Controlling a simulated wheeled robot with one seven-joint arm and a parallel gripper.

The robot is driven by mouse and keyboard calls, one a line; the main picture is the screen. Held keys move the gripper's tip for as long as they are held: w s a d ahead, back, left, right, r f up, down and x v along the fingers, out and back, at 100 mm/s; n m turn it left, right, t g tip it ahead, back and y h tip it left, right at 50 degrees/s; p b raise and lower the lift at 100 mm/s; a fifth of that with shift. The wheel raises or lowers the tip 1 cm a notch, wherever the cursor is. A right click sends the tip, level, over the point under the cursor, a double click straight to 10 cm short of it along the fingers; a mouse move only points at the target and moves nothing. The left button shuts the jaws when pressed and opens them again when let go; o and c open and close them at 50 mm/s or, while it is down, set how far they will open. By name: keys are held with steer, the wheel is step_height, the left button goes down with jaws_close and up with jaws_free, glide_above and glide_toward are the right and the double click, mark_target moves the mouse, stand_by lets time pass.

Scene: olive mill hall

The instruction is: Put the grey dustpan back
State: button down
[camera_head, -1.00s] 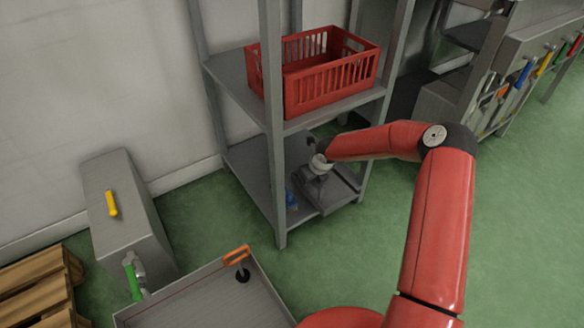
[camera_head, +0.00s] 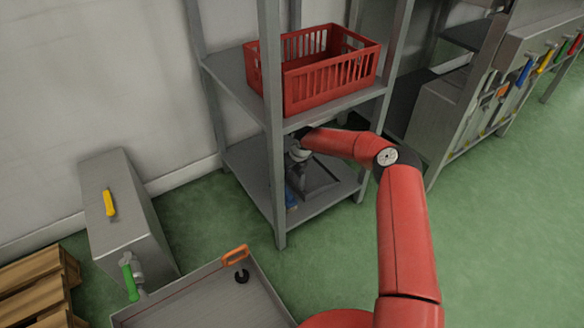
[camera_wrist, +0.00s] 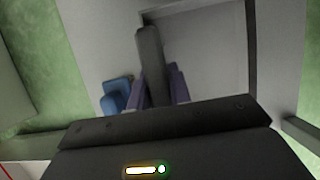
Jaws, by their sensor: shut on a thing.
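The grey dustpan (camera_head: 318,182) is at the lower shelf (camera_head: 252,190) of the grey rack, under the red crate. In the wrist view its pan (camera_wrist: 207,45) shows with a dark rim, and its dark handle (camera_wrist: 150,60) runs between my fingers. My gripper (camera_head: 299,166) is shut on this handle. It also shows in the wrist view (camera_wrist: 158,88). Whether the pan touches the shelf board I cannot tell. The rack's front post and my arm hide part of the gripper.
A blue object (camera_head: 291,199) lies beside the dustpan, close to my fingers in the wrist view (camera_wrist: 117,92). A red crate (camera_head: 325,88) stands on the shelf above. A grey cart tray (camera_head: 190,304) and a metal box (camera_head: 135,225) are at the left. Green floor is open at the right.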

steer(key=shift+r, duration=0.1)
steer(key=shift+f, duration=0.2)
steer(key=c, duration=1.3)
jaws_free()
steer(key=shift+r, duration=0.1)
